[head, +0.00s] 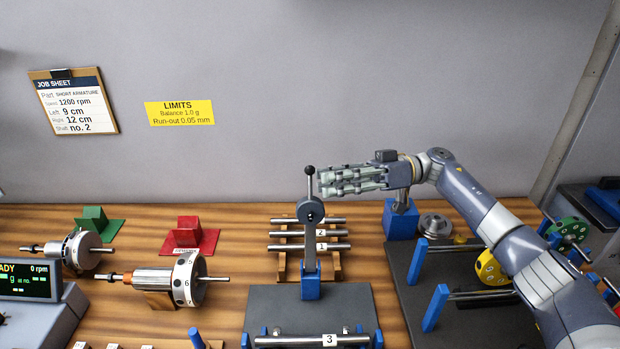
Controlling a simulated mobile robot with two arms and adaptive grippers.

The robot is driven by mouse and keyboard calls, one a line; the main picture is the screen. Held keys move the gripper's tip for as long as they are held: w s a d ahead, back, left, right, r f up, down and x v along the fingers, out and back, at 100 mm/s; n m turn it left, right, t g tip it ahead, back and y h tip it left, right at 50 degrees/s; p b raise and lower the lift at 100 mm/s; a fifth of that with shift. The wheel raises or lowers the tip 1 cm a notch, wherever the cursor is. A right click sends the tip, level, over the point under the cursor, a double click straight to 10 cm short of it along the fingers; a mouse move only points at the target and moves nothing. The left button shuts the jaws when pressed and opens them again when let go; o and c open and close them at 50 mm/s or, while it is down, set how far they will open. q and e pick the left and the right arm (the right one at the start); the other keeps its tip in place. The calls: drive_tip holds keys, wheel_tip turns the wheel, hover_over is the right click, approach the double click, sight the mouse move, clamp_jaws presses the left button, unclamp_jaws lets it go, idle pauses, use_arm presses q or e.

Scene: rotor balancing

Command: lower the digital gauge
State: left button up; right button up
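The gauge (310,210) is a round grey body on an upright grey post with a blue foot (310,287), standing at the back of a dark plate. A thin rod with a black knob (309,171) rises from its top. My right gripper (323,183) reaches in from the right, its fingers pointing left. Its fingertips are just right of the rod, a little below the knob and above the round body. I cannot tell whether they touch the rod or how far apart the fingers are. The gauge's display cannot be made out. My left gripper is out of view.
A shaft marked 3 (300,341) lies across blue supports on the dark plate (265,305). Several shafts (290,247) lie on a wooden rack behind. Rotors (186,282) stand left. Blue posts (435,308) and a yellow disc (490,268) stand right, beneath my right arm.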

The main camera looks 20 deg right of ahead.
sight(310, 189)
drive_tip(key=a, duration=0.2)
drive_tip(key=a+p, duration=0.1)
drive_tip(key=a, duration=0.1)
drive_tip(key=shift+w+a, duration=0.2)
drive_tip(key=shift+a, duration=0.2)
clamp_jaws()
